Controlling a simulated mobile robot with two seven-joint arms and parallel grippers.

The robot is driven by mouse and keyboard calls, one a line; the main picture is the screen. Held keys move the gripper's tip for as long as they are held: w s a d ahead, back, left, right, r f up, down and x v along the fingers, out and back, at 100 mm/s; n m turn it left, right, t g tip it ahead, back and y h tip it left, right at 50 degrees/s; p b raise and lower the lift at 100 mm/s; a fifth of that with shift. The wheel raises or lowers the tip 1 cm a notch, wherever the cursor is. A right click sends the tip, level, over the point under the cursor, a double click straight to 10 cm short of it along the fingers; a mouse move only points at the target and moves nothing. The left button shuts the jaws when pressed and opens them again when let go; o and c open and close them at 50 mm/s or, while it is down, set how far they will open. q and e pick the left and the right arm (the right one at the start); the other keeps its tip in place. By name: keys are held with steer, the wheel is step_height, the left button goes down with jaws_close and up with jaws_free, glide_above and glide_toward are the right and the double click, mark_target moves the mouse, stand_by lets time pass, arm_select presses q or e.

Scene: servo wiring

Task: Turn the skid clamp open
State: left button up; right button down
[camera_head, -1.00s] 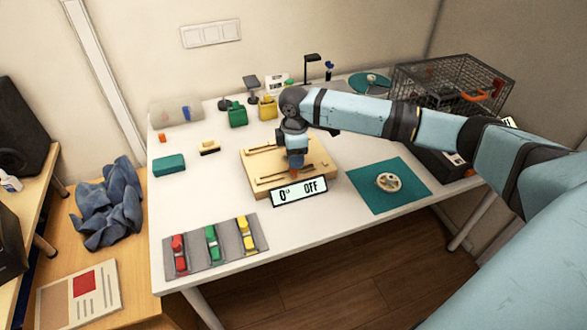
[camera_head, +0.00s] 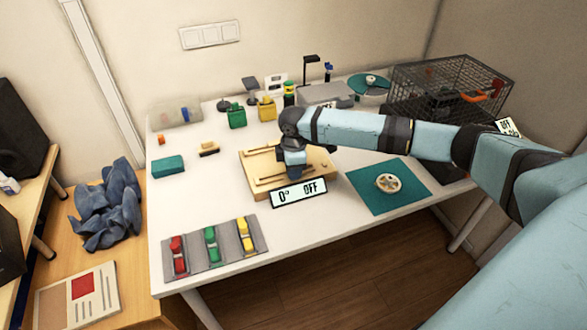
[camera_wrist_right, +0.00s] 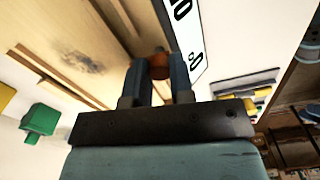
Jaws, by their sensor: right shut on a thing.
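The wooden skid board (camera_head: 262,160) lies on the white table with long dark slots, and a sign reading "0° OFF" (camera_head: 299,192) stands at its front edge. My right gripper (camera_head: 293,168) points down at the front part of the board. In the right wrist view its two fingers (camera_wrist_right: 160,78) are shut on an orange-brown knob, which I take to be the skid clamp (camera_wrist_right: 159,66). The fingers hide most of the knob, so its turn angle does not show. In the head view the clamp is hidden behind the gripper. My left gripper is not in view.
A teal mat (camera_head: 365,197) with a pale wheel (camera_head: 388,183) lies right of the board. A grey mat (camera_head: 190,262) with coloured clips lies front left. A wire cage (camera_head: 450,85) stands at the back right. The table left of the board is mostly clear.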

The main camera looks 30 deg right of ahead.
steer(key=shift+r+n+p, duration=0.2)
steer(key=shift+n+p, duration=0.5)
steer(key=shift+p, duration=0.4)
steer(key=n+p, duration=0.2)
steer(key=shift+p, duration=0.3)
steer(key=shift+n+p, duration=0.45)
steer(key=shift+n, duration=0.25)
steer(key=shift+n+p, duration=0.55)
steer(key=shift+n, duration=0.35)
steer(key=n+p, duration=0.1)
steer(key=n, duration=0.1)
steer(key=shift+n, duration=0.3)
steer(key=n+p, duration=0.1)
steer(key=n, duration=0.2)
steer(key=shift+f+n, duration=0.15)
steer(key=shift+n, duration=0.25)
steer(key=shift+n+p, duration=0.4)
steer(key=shift+n, duration=0.8)
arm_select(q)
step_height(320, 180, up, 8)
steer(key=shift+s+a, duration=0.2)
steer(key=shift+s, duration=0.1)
arm_select(e)
steer(key=shift+n, duration=1.2)
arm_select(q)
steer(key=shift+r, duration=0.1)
